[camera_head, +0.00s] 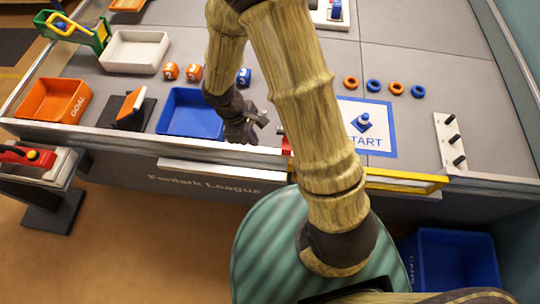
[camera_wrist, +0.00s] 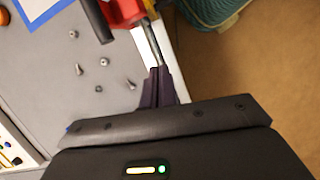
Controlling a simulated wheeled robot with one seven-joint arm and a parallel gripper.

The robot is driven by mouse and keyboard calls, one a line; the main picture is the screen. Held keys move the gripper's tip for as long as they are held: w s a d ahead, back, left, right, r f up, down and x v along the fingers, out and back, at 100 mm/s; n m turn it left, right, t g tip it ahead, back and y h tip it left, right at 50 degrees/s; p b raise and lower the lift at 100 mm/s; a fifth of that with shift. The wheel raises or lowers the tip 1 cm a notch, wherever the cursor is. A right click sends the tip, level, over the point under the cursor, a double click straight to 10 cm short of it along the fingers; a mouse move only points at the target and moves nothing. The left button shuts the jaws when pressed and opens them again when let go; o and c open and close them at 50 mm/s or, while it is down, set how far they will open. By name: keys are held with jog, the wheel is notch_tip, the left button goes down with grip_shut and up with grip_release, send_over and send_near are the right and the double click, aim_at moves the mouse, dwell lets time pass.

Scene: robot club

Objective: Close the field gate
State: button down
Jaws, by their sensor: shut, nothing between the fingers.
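A yellow-framed panel (camera_head: 438,183), which looks like the field gate, stands at the table's front edge, right of my arm. It seems to jut outward from the edge; its left part is hidden behind my arm, so its exact angle is unclear. A red block (camera_head: 286,145) sits on the front edge left of my arm; a red block (camera_wrist: 125,12) also shows at the top of the wrist view. My gripper (camera_head: 262,119) is above the front edge, left of the red block and apart from the yellow panel. Its fingers (camera_wrist: 160,85) are together and empty.
A blue tray (camera_head: 190,133), an orange tray (camera_head: 50,120) and a white tray (camera_head: 133,68) stand on the left. A start mat (camera_head: 390,145) with a blue cone lies behind my arm. A black-pegged white rack (camera_head: 448,122) is at right. Small metal pieces (camera_wrist: 75,63) lie near my gripper.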

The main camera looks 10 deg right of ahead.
jog(key=s+d+r+m+t+y, duration=0.3)
jog(key=s+d+r+m+t, duration=0.1)
jog(key=d+r+m, duration=0.6)
notch_tip(320, 180, up, 4)
jog(key=shift+r+m, duration=0.1)
jog(key=shift+m, duration=0.9)
jog(key=shift+d, duration=0.1)
